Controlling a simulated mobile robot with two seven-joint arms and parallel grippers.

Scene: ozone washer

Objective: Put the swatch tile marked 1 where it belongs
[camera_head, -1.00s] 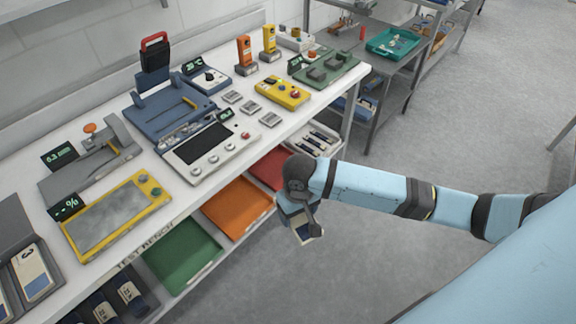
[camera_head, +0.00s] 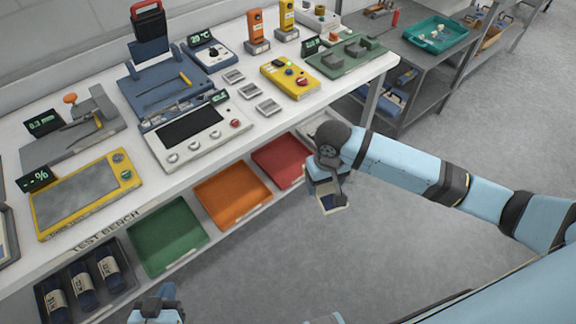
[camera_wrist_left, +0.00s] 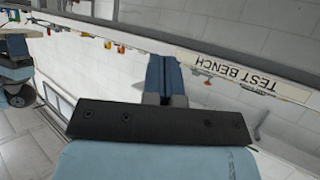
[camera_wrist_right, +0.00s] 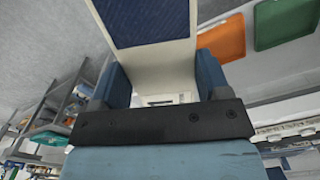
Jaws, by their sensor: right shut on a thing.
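My right gripper (camera_head: 326,188) is shut on a swatch tile (camera_head: 332,204) with a cream body and a dark blue patch. It is held in the air in front of the bench's right part, right of the red tray. In the right wrist view the tile (camera_wrist_right: 150,62) sits between the two blue fingers of the gripper (camera_wrist_right: 158,80); its number does not show. My left gripper (camera_head: 157,305) is at the bottom edge of the head view, below the green tray (camera_head: 168,238). Its fingers are together and empty in the left wrist view (camera_wrist_left: 165,78).
Under the white test bench (camera_head: 140,190) are an orange tray (camera_head: 232,195), a red tray (camera_head: 278,160) and a black bin (camera_head: 128,272) with dark rolls. On top stand a yellow-framed panel (camera_head: 82,192) and several instruments. The floor to the right is open.

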